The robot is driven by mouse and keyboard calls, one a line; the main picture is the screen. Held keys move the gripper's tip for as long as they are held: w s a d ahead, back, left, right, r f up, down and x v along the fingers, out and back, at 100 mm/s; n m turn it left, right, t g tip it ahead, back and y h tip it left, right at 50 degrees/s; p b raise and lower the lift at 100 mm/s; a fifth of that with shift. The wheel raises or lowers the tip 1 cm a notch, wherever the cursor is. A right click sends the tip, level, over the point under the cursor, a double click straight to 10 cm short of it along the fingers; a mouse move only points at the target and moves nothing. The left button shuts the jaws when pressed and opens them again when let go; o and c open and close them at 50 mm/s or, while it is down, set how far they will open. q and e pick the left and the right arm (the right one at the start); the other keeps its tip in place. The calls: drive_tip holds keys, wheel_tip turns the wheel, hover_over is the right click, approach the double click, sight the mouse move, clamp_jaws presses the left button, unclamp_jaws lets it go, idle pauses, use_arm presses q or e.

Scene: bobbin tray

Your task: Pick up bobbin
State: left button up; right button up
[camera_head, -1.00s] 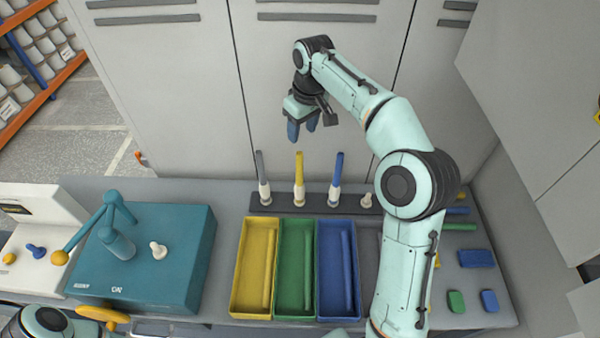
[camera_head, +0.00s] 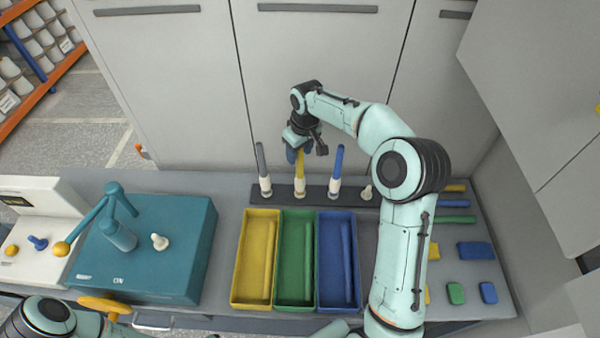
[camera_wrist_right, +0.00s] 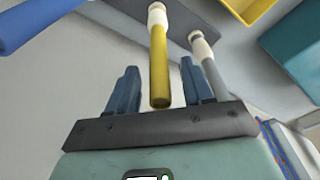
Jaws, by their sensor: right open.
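A yellow bobbin (camera_head: 300,178) stands upright on a dark rack (camera_head: 318,193), between a grey bobbin (camera_head: 263,170) and a blue bobbin (camera_head: 337,170). Each has a white lower part. My right gripper (camera_head: 299,153) is at the top of the yellow bobbin. In the right wrist view, the open fingers of the right gripper (camera_wrist_right: 168,85) are on either side of the yellow bobbin (camera_wrist_right: 159,65), with gaps showing. The grey bobbin (camera_wrist_right: 213,70) is just beyond one finger and the blue bobbin (camera_wrist_right: 35,22) is at the upper left. My left gripper is out of view.
Yellow (camera_head: 239,290), green (camera_head: 283,290) and blue (camera_head: 325,292) trays stand in front of the rack. A teal box (camera_head: 180,250) is at the left. Small coloured blocks (camera_head: 476,250) lie at the right. Grey cabinets (camera_head: 180,100) stand behind the table.

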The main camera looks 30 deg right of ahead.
clamp_jaws()
